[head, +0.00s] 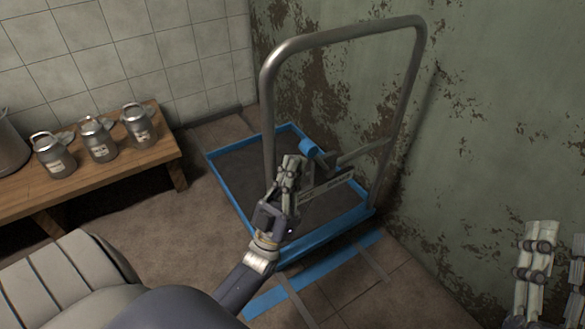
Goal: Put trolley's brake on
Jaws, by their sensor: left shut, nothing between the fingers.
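The trolley has a dark platform (240,180) with a blue rim and a tall grey metal push handle (345,35). It stands in the corner by the green wall. A blue, roller-like part (310,147) on a short arm shows beside the handle's lower crossbar; I cannot tell for sure whether it is the brake or how it is set. My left gripper (291,166) is shut and empty, in front of the handle's lower part, hiding some of it. Whether it touches the trolley is unclear. My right gripper (560,240) is at the lower right, fingers apart, partly cut off.
A wooden bench (110,172) at the left holds several metal milk cans (100,140). Blue tape (320,273) marks the floor in front of the trolley. The peeling green wall (490,130) is close on the right. Floor between bench and trolley is clear.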

